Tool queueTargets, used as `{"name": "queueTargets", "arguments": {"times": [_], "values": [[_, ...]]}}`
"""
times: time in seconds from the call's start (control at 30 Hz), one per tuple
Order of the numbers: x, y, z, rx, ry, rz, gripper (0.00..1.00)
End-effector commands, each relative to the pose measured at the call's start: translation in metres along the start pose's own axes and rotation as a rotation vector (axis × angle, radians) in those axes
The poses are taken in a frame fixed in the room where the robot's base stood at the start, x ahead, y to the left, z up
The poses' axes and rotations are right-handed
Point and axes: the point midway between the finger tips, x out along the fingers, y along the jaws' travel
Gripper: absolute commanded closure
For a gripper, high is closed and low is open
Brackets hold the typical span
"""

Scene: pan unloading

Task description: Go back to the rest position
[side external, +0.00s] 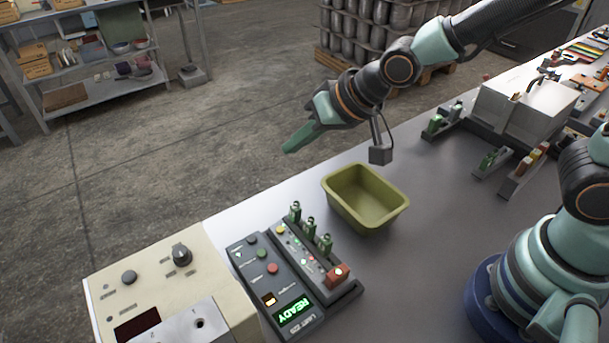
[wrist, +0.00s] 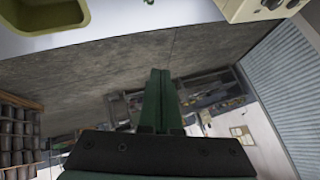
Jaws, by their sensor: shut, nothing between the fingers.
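My gripper (side external: 300,140) is up in the air in the side external view, above and to the left of the olive-green pan (side external: 340,204). Its green fingers point left and slightly down, beyond the table's far edge. In the wrist view the two fingers of my gripper (wrist: 158,78) lie together, shut and empty. The pan stands upright on the grey table (side external: 420,250) and its visible inside looks empty. A part of the pan (wrist: 82,24) also shows at the top left of the wrist view.
A control box with a green READY display (side external: 295,311) and a beige panel (side external: 150,265) stand at the table's near left. A white block-shaped fixture (side external: 530,105) stands at the back right. Open floor (side external: 190,140) lies beyond the table, with a shelf (side external: 95,80) further off.

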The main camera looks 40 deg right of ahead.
Motion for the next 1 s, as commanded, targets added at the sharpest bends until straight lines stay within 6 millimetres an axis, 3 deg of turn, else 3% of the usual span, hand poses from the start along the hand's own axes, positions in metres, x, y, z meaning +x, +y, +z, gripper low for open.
{"name": "queueTargets", "arguments": {"times": [0.03,0.2,0.4,0.5,0.67,1.0], "values": [[-0.017,0.018,-0.013,-0.01,0.012,0.033,1.0],[-0.072,0.075,-0.026,-0.075,-0.015,0.15,1.0],[-0.13,0.126,-0.017,-0.135,-0.071,0.255,1.0],[-0.149,0.14,-0.009,-0.155,-0.096,0.284,1.0],[-0.162,0.15,-0.001,-0.171,-0.122,0.305,1.0],[-0.163,0.15,0.0,-0.174,-0.127,0.306,1.0]]}}
